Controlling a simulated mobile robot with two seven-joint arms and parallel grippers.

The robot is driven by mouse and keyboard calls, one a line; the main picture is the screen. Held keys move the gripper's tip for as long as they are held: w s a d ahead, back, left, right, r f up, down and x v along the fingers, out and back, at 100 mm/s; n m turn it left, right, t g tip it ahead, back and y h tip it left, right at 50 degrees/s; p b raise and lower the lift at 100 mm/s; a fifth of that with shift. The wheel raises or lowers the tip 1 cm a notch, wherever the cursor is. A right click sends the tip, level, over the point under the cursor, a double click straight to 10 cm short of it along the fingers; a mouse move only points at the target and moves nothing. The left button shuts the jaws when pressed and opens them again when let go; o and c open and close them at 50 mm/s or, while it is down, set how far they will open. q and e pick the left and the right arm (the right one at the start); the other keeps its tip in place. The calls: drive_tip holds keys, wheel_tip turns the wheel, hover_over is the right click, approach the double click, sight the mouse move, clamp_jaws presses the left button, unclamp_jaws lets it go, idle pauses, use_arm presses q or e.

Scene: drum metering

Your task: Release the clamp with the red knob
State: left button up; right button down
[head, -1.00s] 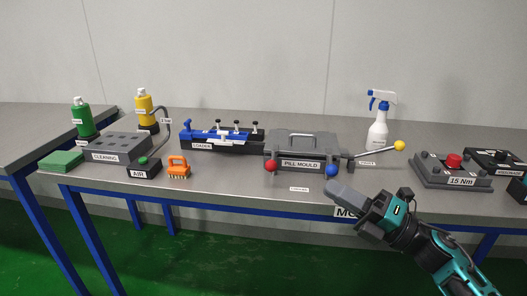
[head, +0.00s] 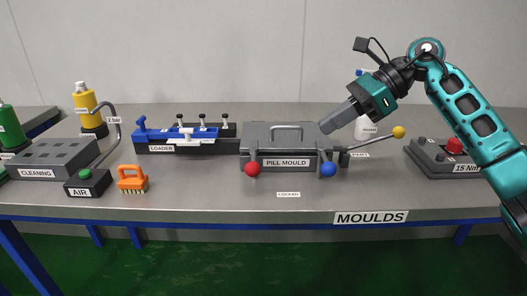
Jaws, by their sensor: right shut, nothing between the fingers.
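The grey pill mould (head: 287,141) sits on the bench with its lid down and a handle on top. The red knob (head: 252,169) is at its front left corner. The blue knob (head: 328,169) is at its front right corner. A lever with a yellow ball (head: 398,132) sticks out at its right. My right gripper (head: 328,125) is shut and empty, raised near the mould's right end, apart from the red knob. A label reading LOCKED (head: 288,194) lies in front of the mould. My left gripper is not in view.
A blue loader (head: 180,140) stands left of the mould. An orange brush (head: 132,179), the AIR box (head: 86,184) and a cleaning block (head: 50,158) are further left. The torque unit (head: 433,158) is at the right. My right gripper partly hides a white spray bottle (head: 371,128). The bench front is mostly clear.

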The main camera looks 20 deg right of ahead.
drive_tip(key=shift+a+f, duration=0.3)
drive_tip(key=shift+a, duration=0.1)
approach(254, 156)
drive_tip(key=a+f, duration=0.4)
drive_tip(key=shift+s+a+f+b, duration=0.25)
drive_tip(key=shift+a+b, duration=0.15)
drive_tip(key=shift+b, duration=0.1)
